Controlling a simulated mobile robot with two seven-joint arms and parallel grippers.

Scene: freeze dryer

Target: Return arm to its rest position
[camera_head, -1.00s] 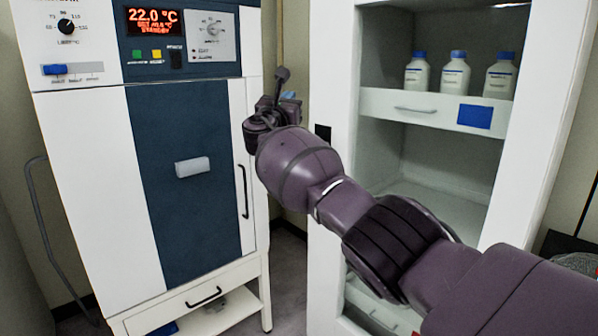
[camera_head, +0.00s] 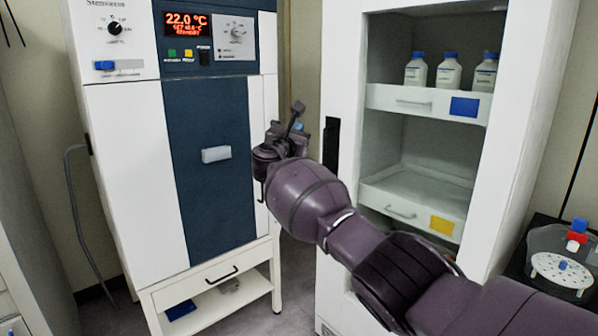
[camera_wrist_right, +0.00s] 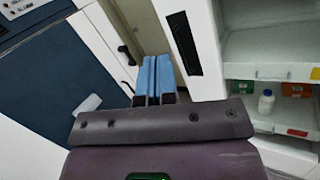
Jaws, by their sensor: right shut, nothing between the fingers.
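My right arm reaches in from the lower right in the head view. Its gripper (camera_head: 297,126) is held in front of the gap between the freeze dryer (camera_head: 212,205) and the open white cabinet (camera_head: 345,75), mostly hidden behind its own wrist. In the right wrist view the two blue fingers (camera_wrist_right: 155,75) are together with nothing between them. The freeze dryer's door is shut, and its red display reads 22.0 °C. My left gripper is not in view.
White bottles (camera_head: 448,72) with blue caps stand on the cabinet's upper shelf. A lower shelf (camera_head: 405,180) has a yellow label. A round white rack (camera_head: 562,272) sits on a dark surface at the right. Bare floor shows between dryer and cabinet.

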